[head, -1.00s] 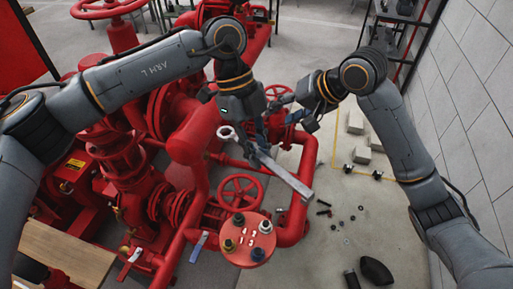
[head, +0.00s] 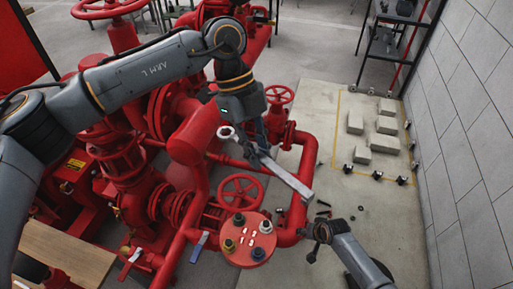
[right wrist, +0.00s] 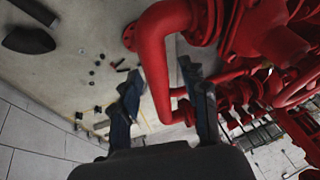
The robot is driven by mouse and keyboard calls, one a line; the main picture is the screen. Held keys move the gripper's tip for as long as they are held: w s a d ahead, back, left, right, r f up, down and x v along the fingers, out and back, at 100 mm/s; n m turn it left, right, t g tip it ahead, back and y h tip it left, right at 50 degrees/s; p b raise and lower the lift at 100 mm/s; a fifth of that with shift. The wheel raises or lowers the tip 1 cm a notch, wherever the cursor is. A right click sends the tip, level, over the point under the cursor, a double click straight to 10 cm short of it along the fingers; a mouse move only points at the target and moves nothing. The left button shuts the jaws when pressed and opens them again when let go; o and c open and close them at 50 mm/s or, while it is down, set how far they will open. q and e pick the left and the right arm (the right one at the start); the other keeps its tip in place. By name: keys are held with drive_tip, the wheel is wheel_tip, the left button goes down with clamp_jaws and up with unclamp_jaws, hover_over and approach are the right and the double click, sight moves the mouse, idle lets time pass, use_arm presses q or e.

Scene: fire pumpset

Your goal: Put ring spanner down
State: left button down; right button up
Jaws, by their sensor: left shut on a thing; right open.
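The ring spanner (head: 287,178) is a long grey metal bar with a ring end at its upper left. My left gripper (head: 257,145) is shut on it near the ring end. It holds the spanner tilted in the air above the red pipework, with the free end pointing down and right. My right gripper (head: 319,240) is right of the red flange; in the right wrist view (right wrist: 165,100) its fingers are spread with no spanner between them. The spanner cannot be made out in the right wrist view.
A round red flange (head: 249,240) with several bolts and a red handwheel (head: 241,191) lie below the spanner. A red pipe (right wrist: 155,65) is close to my right fingers. Pale blocks (head: 384,144) stand on the floor at right. A wooden board (head: 60,255) is at lower left.

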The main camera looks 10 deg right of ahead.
drive_tip(key=s+f+n+g, duration=0.1)
drive_tip(key=s+f, duration=0.5)
drive_tip(key=s, duration=0.7)
drive_tip(key=s+f+n+g+h, duration=0.1)
drive_tip(key=s+f, duration=0.5)
drive_tip(key=s, duration=0.7)
drive_tip(key=s+f+n+g, duration=0.1)
drive_tip(key=s+f+n, duration=0.2)
drive_tip(key=s, duration=1)
wheel_tip(320, 180, down, 3)
drive_tip(key=shift+s+d+r+g+h, duration=0.1)
drive_tip(key=shift+s+d+g+h, duration=0.2)
drive_tip(key=shift+d, duration=0.15)
use_arm(q)
drive_tip(key=shift+s, duration=0.1)
use_arm(e)
drive_tip(key=shift+s, duration=0.15)
